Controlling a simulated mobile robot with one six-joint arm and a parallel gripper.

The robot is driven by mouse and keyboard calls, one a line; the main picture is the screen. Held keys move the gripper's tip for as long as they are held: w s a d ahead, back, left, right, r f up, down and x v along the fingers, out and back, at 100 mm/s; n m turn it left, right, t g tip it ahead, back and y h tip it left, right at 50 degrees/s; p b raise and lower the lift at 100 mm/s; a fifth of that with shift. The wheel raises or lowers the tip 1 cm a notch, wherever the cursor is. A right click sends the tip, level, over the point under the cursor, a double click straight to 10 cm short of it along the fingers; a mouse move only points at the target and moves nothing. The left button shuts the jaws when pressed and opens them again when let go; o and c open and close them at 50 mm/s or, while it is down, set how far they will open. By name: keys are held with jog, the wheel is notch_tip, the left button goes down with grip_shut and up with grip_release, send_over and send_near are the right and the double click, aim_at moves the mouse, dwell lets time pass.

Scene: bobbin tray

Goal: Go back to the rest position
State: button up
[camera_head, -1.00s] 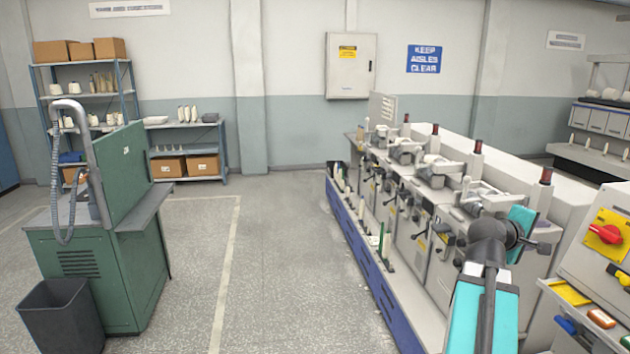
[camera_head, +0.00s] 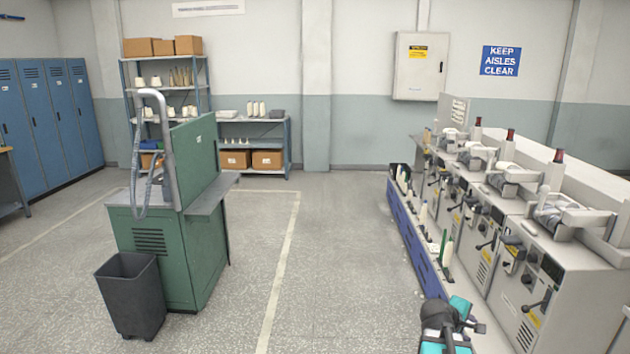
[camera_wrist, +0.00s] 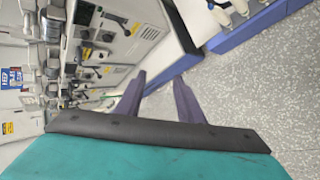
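My gripper (camera_wrist: 160,82) shows in the wrist view with its two dark fingers apart and nothing between them. It is open and empty, with the machine front on one side and the floor on the other. In the head view only a teal and dark part of my arm shows at the bottom edge, right of centre; the fingers cannot be made out there. The winding machine (camera_head: 515,243) stands on the right, with a blue trough (camera_head: 402,226) along its foot. Several bobbins and a green one (camera_head: 443,241) stand upright along the trough.
A green cabinet (camera_head: 213,243) with a hose and a dark bin (camera_head: 132,300) stand on the left. Shelves (camera_head: 208,103) with boxes and cones line the back wall, blue lockers (camera_head: 48,130) the far left. The grey floor between cabinet and machine is clear.

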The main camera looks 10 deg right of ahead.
jog(key=s+a+f+n+g+y+b, duration=0.15)
jog(key=s+a+f, duration=0.25)
jog(key=a+f, duration=1)
jog(key=s+a+f+m+g+y, duration=0.1)
jog(key=s+a+f+g+y, duration=0.15)
jog(key=a+f, duration=1.05)
jog(key=s+a+f+m+g+y, duration=0.2)
jog(key=s+a+f, duration=0.4)
jog(key=s, duration=0.5)
jog(key=s+a+f+m+g+y, duration=0.3)
jog(key=s+a+f, duration=0.4)
jog(key=s, duration=0.4)
jog(key=shift+s+a+f+m+b, duration=0.3)
jog(key=shift+a+m+b, duration=0.1)
jog(key=shift+a+m, duration=0.5)
jog(key=shift+d, duration=0.15)
jog(key=shift+c, duration=0.4)
